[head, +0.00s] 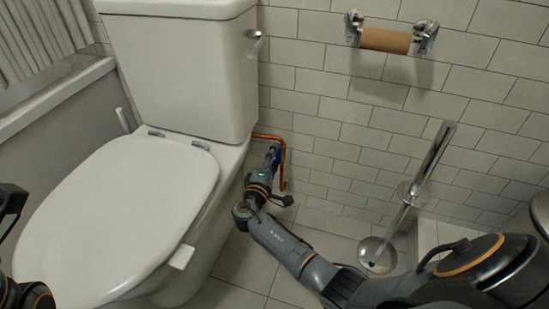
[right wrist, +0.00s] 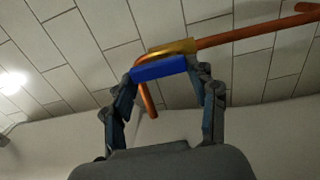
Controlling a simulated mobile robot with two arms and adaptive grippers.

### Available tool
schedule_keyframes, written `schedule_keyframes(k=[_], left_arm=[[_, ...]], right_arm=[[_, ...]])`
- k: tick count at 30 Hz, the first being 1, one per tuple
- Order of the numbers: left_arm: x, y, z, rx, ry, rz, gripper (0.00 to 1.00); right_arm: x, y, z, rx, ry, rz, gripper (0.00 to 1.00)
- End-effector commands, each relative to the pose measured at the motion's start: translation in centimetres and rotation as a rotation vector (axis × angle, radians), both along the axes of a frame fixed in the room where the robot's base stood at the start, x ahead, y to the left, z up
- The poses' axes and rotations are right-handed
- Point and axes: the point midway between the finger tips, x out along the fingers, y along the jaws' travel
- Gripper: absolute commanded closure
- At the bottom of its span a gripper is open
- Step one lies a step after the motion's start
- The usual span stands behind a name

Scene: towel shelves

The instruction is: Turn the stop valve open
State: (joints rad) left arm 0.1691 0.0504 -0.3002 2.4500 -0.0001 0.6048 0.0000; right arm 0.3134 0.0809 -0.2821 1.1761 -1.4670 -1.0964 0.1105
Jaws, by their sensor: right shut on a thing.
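The stop valve has a blue handle (head: 278,157) and sits on a copper pipe (head: 284,178) low on the tiled wall, right of the toilet. My right gripper (head: 272,156) reaches it from below and in front. In the right wrist view, the blue handle (right wrist: 160,68) lies across between the two fingers of my right gripper (right wrist: 166,78), which is shut on it. The brass valve body (right wrist: 173,47) shows just behind the handle. The handle lies slightly tilted in that view. Only parts of my left arm show at the left edge; its fingers are out of view.
The toilet (head: 130,205) stands close to the left of my right arm. A chrome brush stand (head: 410,195) stands to the right, near that arm. A paper roll holder (head: 386,40) is on the wall above. Bare floor (head: 238,265) lies between toilet and arm.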

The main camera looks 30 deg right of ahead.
Motion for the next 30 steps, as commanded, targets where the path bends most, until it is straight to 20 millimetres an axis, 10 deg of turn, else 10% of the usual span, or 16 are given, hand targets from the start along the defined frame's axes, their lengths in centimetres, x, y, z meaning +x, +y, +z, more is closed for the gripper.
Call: schedule_keyframes(k=[5,6,9,20,30], left_arm=[[0.0,0.0,0.0,0.0,0.001,0.0,0.6],[0.0,0.0,0.0,0.001,0.002,0.0,0.6],[0.1,0.0,0.0,0.002,0.003,0.0,0.6],[0.1,0.0,0.0,0.004,0.001,0.002,0.6],[0.1,0.0,0.1,0.002,0.0,0.001,0.6]], right_arm=[[0.0,0.1,-0.1,-0.002,0.004,0.002,0.74],[0.0,0.1,-0.1,-0.002,0.004,0.002,0.36],[0.0,0.1,-0.1,-0.002,0.004,0.002,0.19],[-0.2,0.2,-0.1,0.0,0.001,0.001,0.19],[-4.0,4.7,-0.2,0.002,0.003,0.003,0.19]])
